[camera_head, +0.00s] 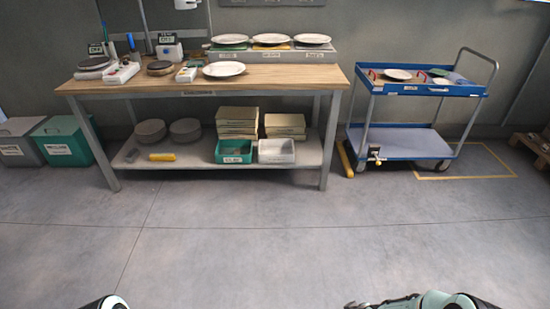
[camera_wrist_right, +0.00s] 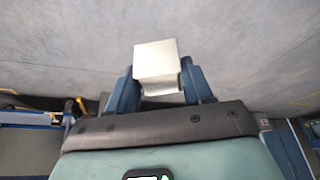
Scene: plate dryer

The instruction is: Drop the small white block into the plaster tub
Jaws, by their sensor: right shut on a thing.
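A small white block (camera_wrist_right: 156,62) shows in the right wrist view, held between the two blue fingers of my right gripper (camera_wrist_right: 160,84). The gripper is shut on it, and the block sticks out past the fingertips. Two small tubs stand side by side on the bench's lower shelf in the head view, a green tub (camera_head: 233,145) and a white tub (camera_head: 276,145). Their labels are too small to read, so I cannot tell which is the plaster tub. My right arm shows at the bottom edge, well short of the bench. My left gripper is not in view.
The wooden bench (camera_head: 285,76) carries plates and small devices. Its lower shelf (camera_head: 200,161) also holds stacked boxes and round discs. Two lidded bins (camera_head: 66,142) stand left. A blue trolley (camera_head: 415,88) stands right. The floor in front is clear.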

